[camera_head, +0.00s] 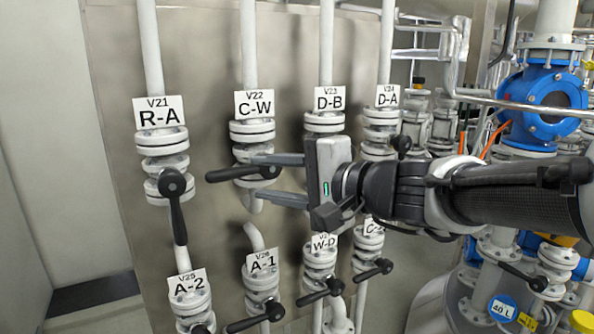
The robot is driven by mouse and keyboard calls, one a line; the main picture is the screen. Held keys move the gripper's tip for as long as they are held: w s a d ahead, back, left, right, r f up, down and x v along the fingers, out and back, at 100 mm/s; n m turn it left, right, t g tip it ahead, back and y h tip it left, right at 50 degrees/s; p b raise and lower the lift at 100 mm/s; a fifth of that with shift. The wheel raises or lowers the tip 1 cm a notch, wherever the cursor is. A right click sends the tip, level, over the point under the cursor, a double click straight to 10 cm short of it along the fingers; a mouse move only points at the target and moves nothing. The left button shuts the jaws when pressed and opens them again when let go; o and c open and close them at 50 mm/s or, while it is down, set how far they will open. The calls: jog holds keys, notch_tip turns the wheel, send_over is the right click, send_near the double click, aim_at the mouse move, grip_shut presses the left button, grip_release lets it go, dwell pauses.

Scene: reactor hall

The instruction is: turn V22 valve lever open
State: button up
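The V22 valve (252,133) is a white flanged valve on a vertical pipe, under the label "V22 C-W" (254,104). Its black lever (232,174) lies nearly level, pointing left from its round hub. My gripper (256,177) reaches in from the right with its two grey fingers open, one above the other. In the picture the upper finger lies just above the hub and the lower finger below it. The lever's free end sticks out left beyond the fingertips. I cannot tell the depth gap or whether a finger touches the lever.
The V21 lever (175,208) hangs down at the left. V23 (325,122) is partly hidden behind my gripper, and V24 (380,131) stands right of it. A lower row of valves with black levers, including V26 (262,284), lies below. Blue-flanged pipework (548,98) fills the right.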

aim_at(215, 173)
jog(key=x, duration=1.5)
jog(key=shift+a+f+p, duration=0.2)
jog(key=shift+a+p, duration=0.05)
jog(key=shift+p, duration=0.05)
grip_shut()
